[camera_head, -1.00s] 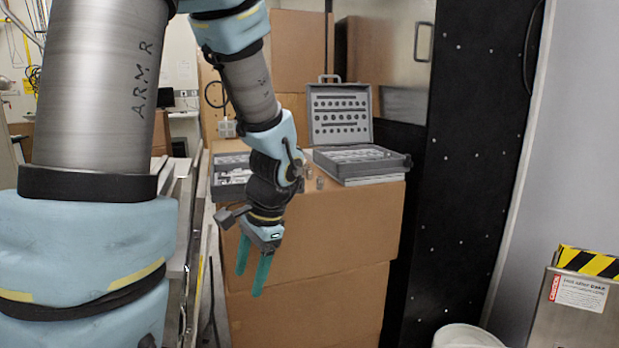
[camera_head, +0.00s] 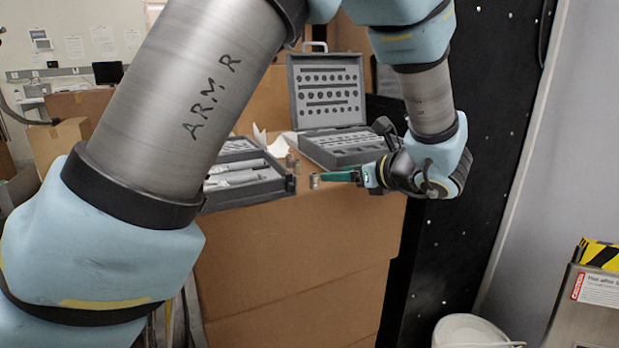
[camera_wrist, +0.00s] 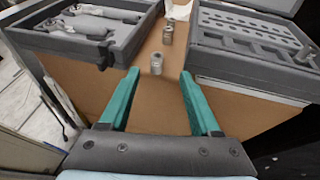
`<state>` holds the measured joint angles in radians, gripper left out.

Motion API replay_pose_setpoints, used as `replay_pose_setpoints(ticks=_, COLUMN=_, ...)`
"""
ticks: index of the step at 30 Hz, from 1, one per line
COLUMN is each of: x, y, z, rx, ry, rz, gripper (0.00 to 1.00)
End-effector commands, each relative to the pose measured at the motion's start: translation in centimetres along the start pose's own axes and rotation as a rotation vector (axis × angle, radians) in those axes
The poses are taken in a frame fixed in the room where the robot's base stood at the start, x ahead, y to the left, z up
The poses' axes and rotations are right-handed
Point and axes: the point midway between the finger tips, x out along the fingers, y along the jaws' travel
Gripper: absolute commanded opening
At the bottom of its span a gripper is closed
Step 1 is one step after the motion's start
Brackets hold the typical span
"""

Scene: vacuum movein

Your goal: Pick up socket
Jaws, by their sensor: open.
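A small metal socket (camera_head: 314,181) stands upright on top of the cardboard box, near its front edge. It also shows in the wrist view (camera_wrist: 157,63), ahead of my gripper and roughly midway between the fingers. My gripper (camera_head: 325,177) points left toward it from the right in the head view. In the wrist view my gripper (camera_wrist: 158,78) has its green fingers wide apart with nothing between them. Another metal piece (camera_wrist: 168,33) stands farther back in the wrist view.
A grey tool case (camera_head: 240,192) with large tools lies left of the socket. An open grey case (camera_head: 345,150) with a raised lid stands behind. The cardboard box (camera_head: 300,265) holds them. A black panel (camera_head: 450,265) is at right.

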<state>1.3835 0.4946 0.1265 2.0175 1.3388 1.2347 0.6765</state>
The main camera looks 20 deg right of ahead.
Motion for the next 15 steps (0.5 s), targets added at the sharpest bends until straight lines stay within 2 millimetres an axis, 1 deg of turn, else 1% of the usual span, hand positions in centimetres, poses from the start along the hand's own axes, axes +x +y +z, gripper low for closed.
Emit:
replay_pose_setpoints(ticks=1, x=0.8, y=0.1, z=0.1, rx=0.001, ry=0.001, rz=0.005, gripper=0.64)
replay_pose_setpoints(ticks=6, x=3.5, y=0.2, z=0.1, rx=0.0, ry=0.002, rz=0.008, gripper=0.64)
replay_pose_setpoints(ticks=11, x=5.0, y=0.3, z=0.0, rx=-0.001, ry=0.004, rz=0.006, gripper=0.64)
replay_pose_setpoints(ticks=15, x=6.8, y=0.5, z=-0.1, rx=0.001, ry=0.004, rz=0.007, gripper=0.64)
